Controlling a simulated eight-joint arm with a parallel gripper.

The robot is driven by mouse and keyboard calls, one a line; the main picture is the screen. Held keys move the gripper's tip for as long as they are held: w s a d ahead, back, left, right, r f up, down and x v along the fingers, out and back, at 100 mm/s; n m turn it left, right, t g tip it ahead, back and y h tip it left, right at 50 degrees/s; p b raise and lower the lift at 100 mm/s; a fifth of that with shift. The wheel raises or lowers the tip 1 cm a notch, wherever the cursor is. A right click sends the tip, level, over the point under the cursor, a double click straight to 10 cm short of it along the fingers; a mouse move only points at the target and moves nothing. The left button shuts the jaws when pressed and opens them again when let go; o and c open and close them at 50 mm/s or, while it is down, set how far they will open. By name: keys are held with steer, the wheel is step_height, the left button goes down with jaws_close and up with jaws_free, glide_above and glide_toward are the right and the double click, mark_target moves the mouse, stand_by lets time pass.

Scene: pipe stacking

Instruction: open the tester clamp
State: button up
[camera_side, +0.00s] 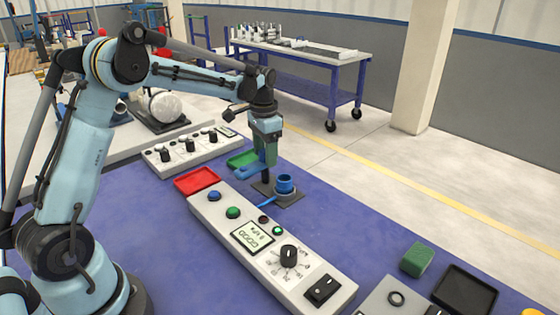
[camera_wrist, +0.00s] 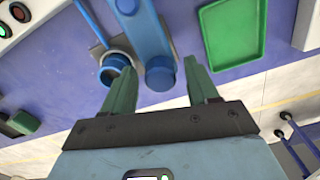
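The tester clamp is a blue ring-shaped cup (camera_side: 285,184) on a dark base plate, beside the tester panel (camera_side: 262,238). A blue arm with a rounded end (camera_side: 248,172) lies close by. In the wrist view the ring (camera_wrist: 115,64) is at left of centre, and the blue arm's rounded end (camera_wrist: 160,76) is to its right. My gripper (camera_side: 268,160) is just over the clamp. In the wrist view its green fingers (camera_wrist: 160,66) are apart, with the blue arm's end showing between them. I cannot tell whether they touch it.
A red tray (camera_side: 197,181) and a green tray (camera_side: 243,158) lie near the clamp. The panel has buttons, a display (camera_side: 252,237) and a black knob (camera_side: 289,254). A green block (camera_side: 417,260) and black tray (camera_side: 464,290) are at right. The blue mat right of the clamp is clear.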

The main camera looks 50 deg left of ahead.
step_height(320, 180, up, 12)
stand_by(0.6)
steer(key=s+d+r+n+t, duration=0.1)
steer(key=s+d+t, duration=0.3)
steer(key=s+d, duration=0.45)
steer(key=s+d+f+n+t, duration=0.1)
steer(key=s+d+f+t, duration=0.2)
steer(key=s+f, duration=0.3)
steer(key=s+d, duration=0.1)
steer(key=s, duration=0.2)
steer(key=shift+s+f, duration=0.3)
steer(key=shift+s, duration=0.05)
